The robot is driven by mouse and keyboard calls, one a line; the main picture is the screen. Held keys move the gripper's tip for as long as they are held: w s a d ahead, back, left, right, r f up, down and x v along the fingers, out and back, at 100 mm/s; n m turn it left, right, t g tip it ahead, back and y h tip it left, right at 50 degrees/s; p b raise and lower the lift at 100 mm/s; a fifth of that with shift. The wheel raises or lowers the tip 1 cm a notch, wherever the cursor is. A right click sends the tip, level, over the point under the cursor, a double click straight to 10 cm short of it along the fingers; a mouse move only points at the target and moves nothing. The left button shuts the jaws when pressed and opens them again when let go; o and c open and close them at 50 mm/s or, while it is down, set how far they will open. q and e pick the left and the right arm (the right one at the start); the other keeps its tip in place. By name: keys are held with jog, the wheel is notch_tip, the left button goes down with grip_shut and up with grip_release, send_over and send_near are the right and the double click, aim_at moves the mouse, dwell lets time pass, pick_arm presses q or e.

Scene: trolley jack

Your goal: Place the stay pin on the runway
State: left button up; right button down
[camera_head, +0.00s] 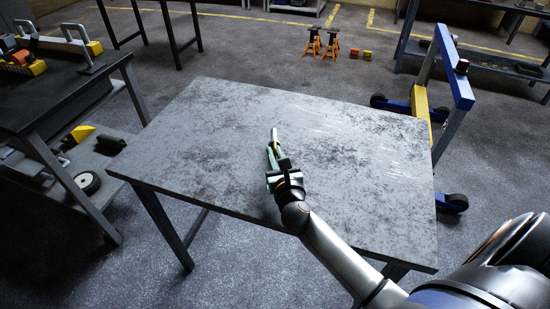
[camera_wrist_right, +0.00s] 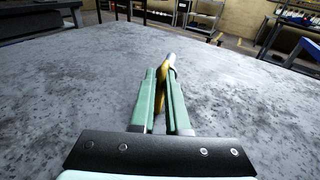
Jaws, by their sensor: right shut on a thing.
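My right gripper (camera_head: 273,153) has green fingers and reaches over the middle of the grey worktable (camera_head: 200,120). It is shut on the stay pin (camera_head: 274,134), a slim silver rod that points away from me beyond the fingertips. In the right wrist view the pin's silver end (camera_wrist_right: 171,58) shows past the green fingers (camera_wrist_right: 163,95), with a yellow part between them. The fingers hide the rest of it. I cannot tell if the pin touches the tabletop. I cannot tell which thing is the runway. My left gripper is not in view.
The tabletop around the gripper is bare. A dark bench (camera_head: 60,95) with yellow and grey parts stands at the left, with a wheel (camera_head: 87,183) on its lower shelf. A blue hoist (camera_head: 455,75) stands at the right. Orange stands (camera_head: 322,42) are on the floor behind.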

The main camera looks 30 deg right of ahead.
jog(key=shift+f, duration=0.1)
jog(key=c, duration=0.9)
grip_release()
jog(key=shift+s+r, duration=0.15)
jog(key=shift+r, duration=0.05)
jog(key=v, duration=1)
jog(key=shift+s+a+f, duration=0.1)
jog(key=shift+s, duration=0.1)
jog(key=shift+s+a, duration=0.2)
jog(key=shift+s, duration=0.45)
